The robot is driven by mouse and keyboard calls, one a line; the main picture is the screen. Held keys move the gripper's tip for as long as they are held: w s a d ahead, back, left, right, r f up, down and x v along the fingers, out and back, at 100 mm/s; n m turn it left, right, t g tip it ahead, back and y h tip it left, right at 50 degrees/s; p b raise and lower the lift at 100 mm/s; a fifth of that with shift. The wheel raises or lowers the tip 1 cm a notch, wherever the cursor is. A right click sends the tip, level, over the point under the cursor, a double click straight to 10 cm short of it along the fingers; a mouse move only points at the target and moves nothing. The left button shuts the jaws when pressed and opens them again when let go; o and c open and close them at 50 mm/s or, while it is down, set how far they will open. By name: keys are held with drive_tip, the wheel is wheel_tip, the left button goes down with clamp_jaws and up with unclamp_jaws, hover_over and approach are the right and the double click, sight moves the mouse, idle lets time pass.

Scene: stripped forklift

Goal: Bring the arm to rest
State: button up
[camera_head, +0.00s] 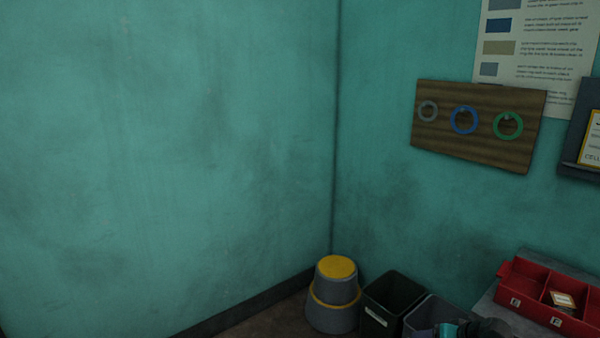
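No gripper fingers can be made out in the camera_head view. A dark rounded shape with a teal part shows at the bottom edge, right of centre, in front of the grey bin and the bench. It may be part of my arm, but it is cut off by the frame and I cannot tell for sure. Whether my gripper is open or holds anything is not shown.
A grey step stool with yellow top (337,267) stands in the corner. Beside it are a black bin (392,296) and a grey bin (428,312). A red compartment tray (545,297) sits on a bench. A wooden board (475,145) with three rings hangs on the wall.

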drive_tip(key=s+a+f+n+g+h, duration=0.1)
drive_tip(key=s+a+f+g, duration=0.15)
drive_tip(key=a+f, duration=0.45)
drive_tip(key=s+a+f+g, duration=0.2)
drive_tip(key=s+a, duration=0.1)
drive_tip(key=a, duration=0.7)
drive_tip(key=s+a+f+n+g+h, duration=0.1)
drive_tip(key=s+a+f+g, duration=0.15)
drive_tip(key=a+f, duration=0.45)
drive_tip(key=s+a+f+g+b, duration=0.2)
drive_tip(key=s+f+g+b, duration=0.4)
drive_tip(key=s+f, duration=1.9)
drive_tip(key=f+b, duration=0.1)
drive_tip(key=b, duration=0.3)
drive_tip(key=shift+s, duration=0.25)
